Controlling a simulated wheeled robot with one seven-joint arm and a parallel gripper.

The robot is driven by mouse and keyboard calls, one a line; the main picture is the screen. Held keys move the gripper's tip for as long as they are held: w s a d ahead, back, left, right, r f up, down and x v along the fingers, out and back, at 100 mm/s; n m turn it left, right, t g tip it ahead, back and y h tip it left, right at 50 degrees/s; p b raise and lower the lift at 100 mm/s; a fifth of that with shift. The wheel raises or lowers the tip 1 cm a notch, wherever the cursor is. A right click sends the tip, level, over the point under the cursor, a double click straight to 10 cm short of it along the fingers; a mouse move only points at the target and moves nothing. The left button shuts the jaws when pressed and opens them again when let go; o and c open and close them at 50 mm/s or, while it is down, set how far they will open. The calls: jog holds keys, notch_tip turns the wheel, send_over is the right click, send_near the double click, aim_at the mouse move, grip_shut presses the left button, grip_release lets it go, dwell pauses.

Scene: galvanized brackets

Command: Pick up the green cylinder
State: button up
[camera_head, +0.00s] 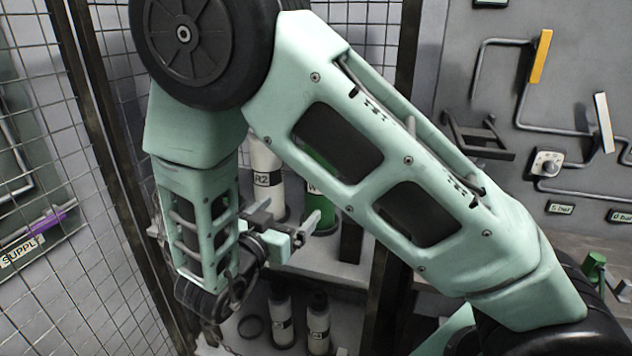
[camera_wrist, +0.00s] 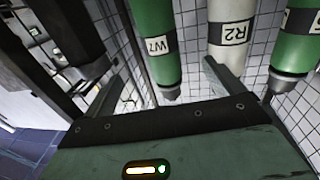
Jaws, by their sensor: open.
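A green cylinder (camera_head: 320,172) with a white label band stands on a shelf in the head view, partly hidden behind my arm. In the wrist view, a green cylinder (camera_wrist: 152,28) with a "W" label is left of centre, and another green cylinder (camera_wrist: 302,50) is at the right edge.
A white cylinder (camera_head: 263,160) labelled R2 stands left of the green one; it also shows in the wrist view (camera_wrist: 231,40). Smaller bottles (camera_head: 281,318) stand on a lower shelf. Wire mesh (camera_head: 30,110) and dark posts (camera_head: 118,150) flank the shelf. Pipes and a valve (camera_head: 547,163) line the right wall.

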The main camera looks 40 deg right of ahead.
jog(key=p+x, duration=0.3)
jog(key=x, duration=1.2)
jog(key=shift+w+d, duration=0.15)
jog(key=shift+d, duration=0.15)
jog(key=shift+c, duration=0.2)
grip_shut()
jog(key=shift+r, duration=0.15)
